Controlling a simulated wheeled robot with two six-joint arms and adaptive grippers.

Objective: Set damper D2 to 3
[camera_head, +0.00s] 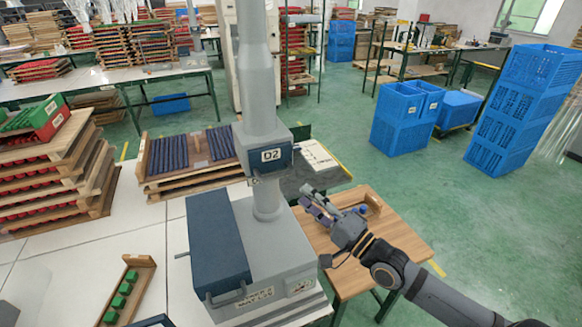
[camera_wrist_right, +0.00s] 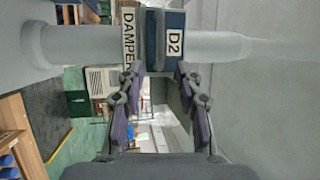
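My left gripper is not in view.
The duct rises from a grey machine (camera_head: 265,245) with a dark blue cover (camera_head: 215,240) on the white table. A wooden table (camera_head: 405,225) stands under my right arm. Stacked trays (camera_head: 150,165) are behind the machine at left. Green floor is open at right, before blue crates (camera_head: 400,135).

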